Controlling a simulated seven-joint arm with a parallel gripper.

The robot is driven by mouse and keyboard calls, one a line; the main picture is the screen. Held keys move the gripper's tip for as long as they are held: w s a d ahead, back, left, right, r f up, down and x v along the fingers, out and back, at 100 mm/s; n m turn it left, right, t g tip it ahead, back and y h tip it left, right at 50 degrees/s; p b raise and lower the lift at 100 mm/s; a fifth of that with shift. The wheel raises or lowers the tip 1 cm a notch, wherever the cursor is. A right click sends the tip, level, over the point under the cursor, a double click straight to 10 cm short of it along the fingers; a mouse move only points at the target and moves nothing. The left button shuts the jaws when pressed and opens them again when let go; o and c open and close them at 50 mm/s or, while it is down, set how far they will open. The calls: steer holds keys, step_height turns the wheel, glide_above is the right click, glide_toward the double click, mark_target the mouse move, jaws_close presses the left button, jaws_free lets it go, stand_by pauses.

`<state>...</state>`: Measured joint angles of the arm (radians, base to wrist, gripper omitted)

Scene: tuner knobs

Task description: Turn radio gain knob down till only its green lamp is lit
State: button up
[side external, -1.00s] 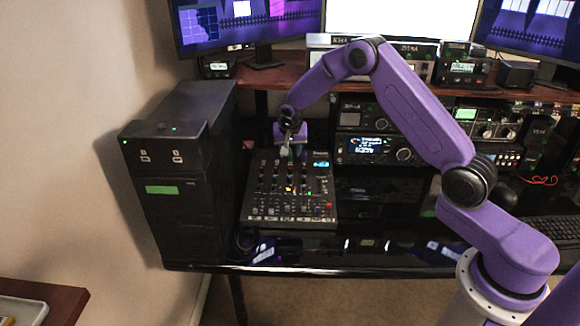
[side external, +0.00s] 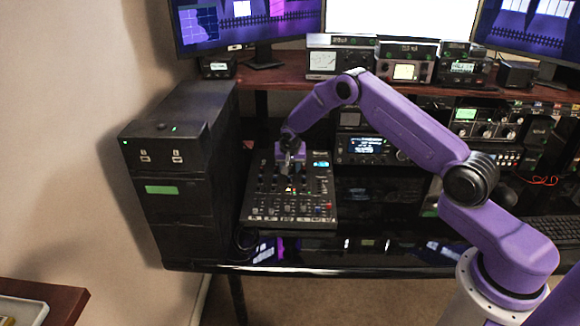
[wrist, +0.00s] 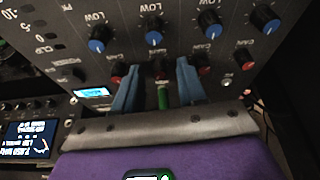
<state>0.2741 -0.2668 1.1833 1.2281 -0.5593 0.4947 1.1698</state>
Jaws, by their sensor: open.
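The mixer (side external: 260,208) lies on the desk below my gripper (side external: 289,168). The wrist view shows its panel with a row of red gain knobs under a row of blue low knobs. My gripper (wrist: 158,68) is open, its two blue fingers on either side of one red gain knob (wrist: 158,72). I cannot tell whether they touch it. A green upright piece (wrist: 163,98) shows between the fingers, below that knob.
Neighbouring gain knobs (wrist: 118,70) and (wrist: 204,72) stand close outside the fingers. A black computer tower (side external: 175,215) stands left of the mixer. A radio unit (side external: 366,148) is behind it on the right, and a shelf (side external: 285,80) with more equipment is above.

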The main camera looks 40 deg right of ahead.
jaws_close()
steer(key=shift+n, duration=0.3)
steer(key=n+y, duration=0.1)
steer(key=n, duration=0.3)
steer(key=shift+d+t, duration=0.1)
steer(key=shift+t, duration=0.3)
steer(key=shift+n+y, duration=0.6)
steer(key=shift+n, duration=1.7)
jaws_free()
steer(key=shift+r, duration=0.1)
